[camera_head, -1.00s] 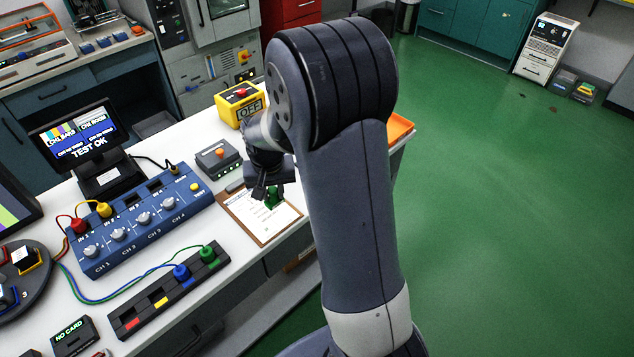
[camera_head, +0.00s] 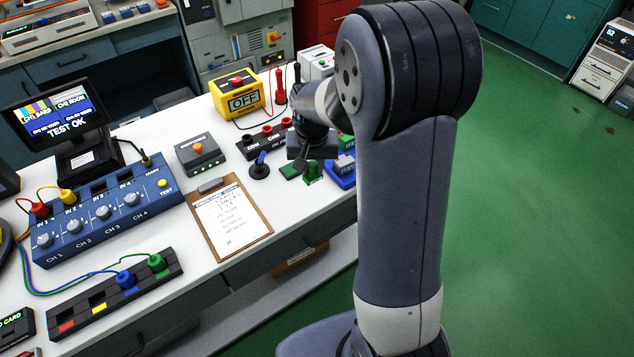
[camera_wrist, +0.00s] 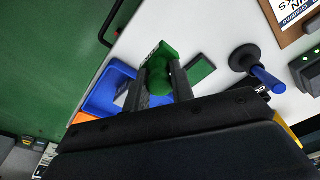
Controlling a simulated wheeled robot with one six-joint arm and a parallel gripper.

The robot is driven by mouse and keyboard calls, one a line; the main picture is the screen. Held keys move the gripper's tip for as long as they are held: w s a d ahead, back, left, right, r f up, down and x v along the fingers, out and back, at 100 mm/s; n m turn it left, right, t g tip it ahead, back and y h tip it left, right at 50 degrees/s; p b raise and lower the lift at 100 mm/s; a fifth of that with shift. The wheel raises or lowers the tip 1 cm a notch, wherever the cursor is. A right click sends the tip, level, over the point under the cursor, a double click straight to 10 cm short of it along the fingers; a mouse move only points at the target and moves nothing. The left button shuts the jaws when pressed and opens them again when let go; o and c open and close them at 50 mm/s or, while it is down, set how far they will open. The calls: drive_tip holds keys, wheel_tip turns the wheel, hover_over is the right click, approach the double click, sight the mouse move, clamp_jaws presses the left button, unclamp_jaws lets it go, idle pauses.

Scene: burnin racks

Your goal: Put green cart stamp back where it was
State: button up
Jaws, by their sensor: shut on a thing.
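My gripper (camera_head: 312,158) is shut on the green stamp (camera_head: 312,174) at the right end of the bench, past the clipboard. In the wrist view the green stamp (camera_wrist: 168,70) sits between both fingers, its block end beyond the fingertips. A flat green pad (camera_head: 290,170) lies just left of the stamp; in the wrist view the pad (camera_wrist: 201,69) is right beside it. I cannot tell whether the stamp touches the bench. The clipboard (camera_head: 262,222) holds a sheet with a small green mark (camera_head: 228,243) near its bottom.
A blue tray (camera_wrist: 98,100) stands close beside the stamp. A blue-handled piece on a round black base (camera_head: 260,168) stands left of the pad. A black socket strip (camera_head: 248,150) and the yellow OFF box (camera_head: 238,94) are behind. The bench's front edge is near.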

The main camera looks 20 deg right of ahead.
sight(313, 176)
drive_tip(key=shift+f, duration=2.95)
drive_tip(key=shift+f, duration=0.2)
drive_tip(key=o, duration=0.8)
drive_tip(key=shift+r, duration=0.1)
drive_tip(key=r, duration=0.4)
drive_tip(key=s+r, duration=0.1)
drive_tip(key=r, duration=0.7)
drive_tip(key=shift+s+a+r, duration=0.1)
drive_tip(key=shift+s+a, duration=0.1)
drive_tip(key=shift+s, duration=0.05)
